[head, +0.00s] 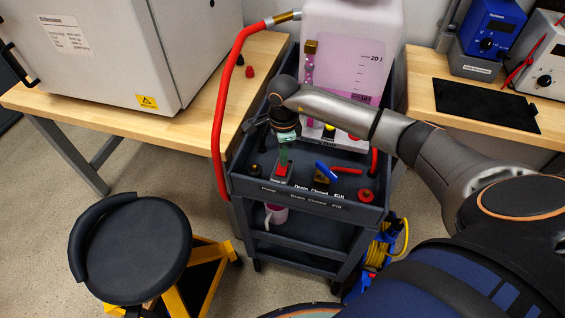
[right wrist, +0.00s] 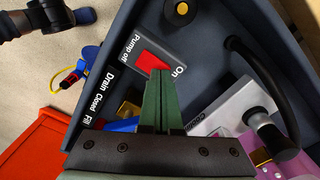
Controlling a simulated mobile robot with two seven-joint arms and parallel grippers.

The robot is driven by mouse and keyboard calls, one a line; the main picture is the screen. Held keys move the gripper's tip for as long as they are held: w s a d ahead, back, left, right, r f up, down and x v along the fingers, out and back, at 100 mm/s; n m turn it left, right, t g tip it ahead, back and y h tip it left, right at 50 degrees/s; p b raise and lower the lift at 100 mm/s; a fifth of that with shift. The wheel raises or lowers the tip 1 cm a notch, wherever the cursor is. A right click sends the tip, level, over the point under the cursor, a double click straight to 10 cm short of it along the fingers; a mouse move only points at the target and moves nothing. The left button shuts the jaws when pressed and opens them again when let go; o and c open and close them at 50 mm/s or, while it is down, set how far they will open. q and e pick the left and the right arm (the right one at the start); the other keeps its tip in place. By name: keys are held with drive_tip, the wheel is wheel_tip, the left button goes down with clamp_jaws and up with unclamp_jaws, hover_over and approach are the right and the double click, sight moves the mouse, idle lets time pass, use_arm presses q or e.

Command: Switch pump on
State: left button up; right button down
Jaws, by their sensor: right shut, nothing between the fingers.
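The pump switch is a red rocker (head: 281,170) in a small grey housing on the top tray of the dark cart (head: 300,199). In the right wrist view the red rocker (right wrist: 152,62) lies between the labels "Pump off" and "On". My right gripper (head: 284,160) points down over the switch, with its green fingers shut and empty. In the right wrist view the fingertips (right wrist: 160,72) overlap the rocker's edge on the "On" side; I cannot tell whether they touch it. The fingers hide part of the rocker, and its tilt is unclear. My left gripper is not in view.
A blue-handled valve (head: 326,170) marked Drain, Closed and Fill sits right of the switch. A large tank (head: 350,50) of pink liquid stands behind. A red hose (head: 218,120) hangs at the cart's left. A black stool (head: 130,250) stands front left.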

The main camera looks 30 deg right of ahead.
drive_tip(key=shift+f+b, duration=0.3)
drive_tip(key=shift+f, duration=0.05)
drive_tip(key=shift+r, duration=0.1)
drive_tip(key=shift+r+p, duration=2.45)
drive_tip(key=shift+r, duration=1)
